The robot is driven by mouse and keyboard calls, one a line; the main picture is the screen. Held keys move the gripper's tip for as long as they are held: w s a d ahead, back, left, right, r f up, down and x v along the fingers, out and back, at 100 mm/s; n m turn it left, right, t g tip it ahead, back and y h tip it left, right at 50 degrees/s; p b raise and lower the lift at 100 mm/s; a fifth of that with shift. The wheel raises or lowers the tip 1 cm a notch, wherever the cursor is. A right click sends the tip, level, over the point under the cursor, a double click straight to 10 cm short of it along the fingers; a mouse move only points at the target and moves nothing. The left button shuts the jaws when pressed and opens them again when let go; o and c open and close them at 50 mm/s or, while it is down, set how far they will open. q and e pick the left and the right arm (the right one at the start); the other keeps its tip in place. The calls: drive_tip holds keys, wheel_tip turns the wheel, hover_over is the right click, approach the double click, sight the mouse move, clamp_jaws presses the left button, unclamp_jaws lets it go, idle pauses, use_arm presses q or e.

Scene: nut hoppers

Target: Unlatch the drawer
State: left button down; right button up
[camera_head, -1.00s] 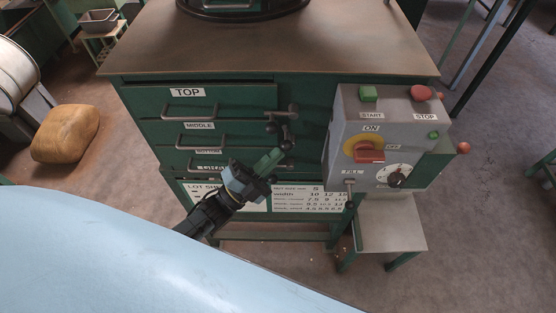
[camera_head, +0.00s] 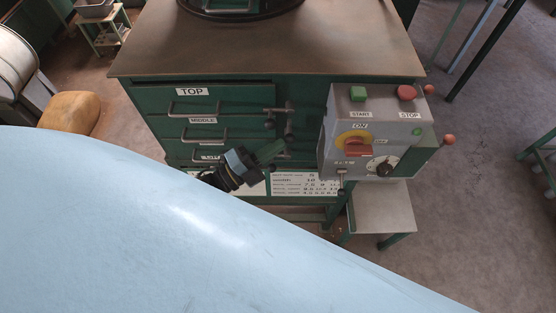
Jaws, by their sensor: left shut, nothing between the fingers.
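The green cabinet (camera_head: 150,92) has stacked drawers labelled TOP (camera_head: 228,97) and MIDDLE (camera_head: 226,128), with a lower one partly hidden behind my left arm. Each visible drawer has a grey bar handle. Small dark latch levers with knobs (camera_head: 289,128) sit at the right end of the drawer fronts. My left gripper (camera_head: 272,151) is shut with nothing in it, in front of the lower drawers and just below the latch levers. Whether it touches the lowest latch part cannot be told. My right gripper is not in view.
A grey control box (camera_head: 335,110) with START and STOP buttons and a red switch (camera_head: 357,147) stands close right of the latches. A small side table (camera_head: 385,220) is below it. My pale blue body covers the lower left.

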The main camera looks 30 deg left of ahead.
use_arm(q)
drive_tip(key=b+v, duration=0.3)
drive_tip(key=v, duration=1.1)
drive_tip(key=shift+f+b, duration=0.25)
drive_tip(key=shift+b, duration=0.05)
drive_tip(key=s+a+f+n+g+y+b, duration=0.1)
drive_tip(key=s+f+n+g+y+b, duration=0.35)
drive_tip(key=f, duration=1.05)
drive_tip(key=a+f+n+g+y, duration=0.2)
drive_tip(key=f+n+y, duration=0.55)
drive_tip(key=f, duration=0.65)
drive_tip(key=s+d+f+n+g+b, duration=0.1)
drive_tip(key=s+f+n+g, duration=0.3)
drive_tip(key=s+f, duration=0.4)
drive_tip(key=s+d+f+n+g+b, duration=0.2)
drive_tip(key=s+d+f+n+g, duration=0.2)
drive_tip(key=s+f, duration=0.5)
drive_tip(key=s+n+g, duration=0.1)
drive_tip(key=s+g, duration=0.1)
drive_tip(key=s, duration=0.1)
drive_tip(key=shift+s, duration=0.25)
